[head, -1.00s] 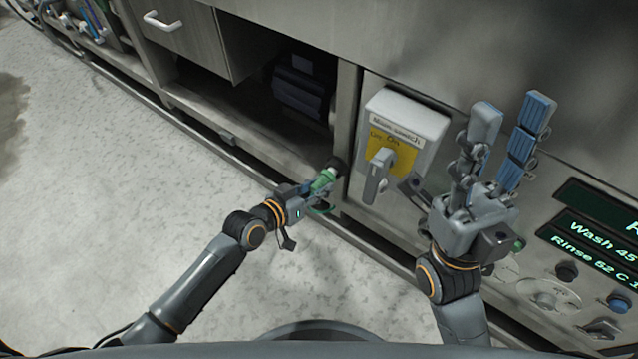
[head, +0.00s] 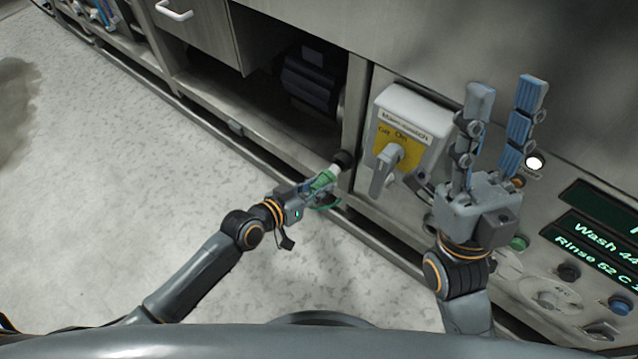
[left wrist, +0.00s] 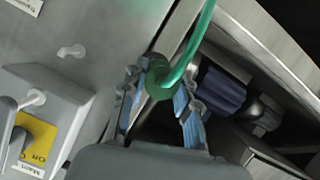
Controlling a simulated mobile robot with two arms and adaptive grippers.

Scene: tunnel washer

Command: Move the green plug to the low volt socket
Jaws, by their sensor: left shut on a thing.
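The green plug (head: 321,181) is held in my left gripper (head: 312,188), at the cabinet post left of the main switch. No label reading low volt is legible.
The main switch box (head: 411,112) with a grey handle (head: 385,170) stands close to both grippers. An open cabinet bay (head: 262,100) with a dark motor-like unit (head: 308,78) lies left of the post. The control panel (head: 590,235) is at right. The floor is clear at left.

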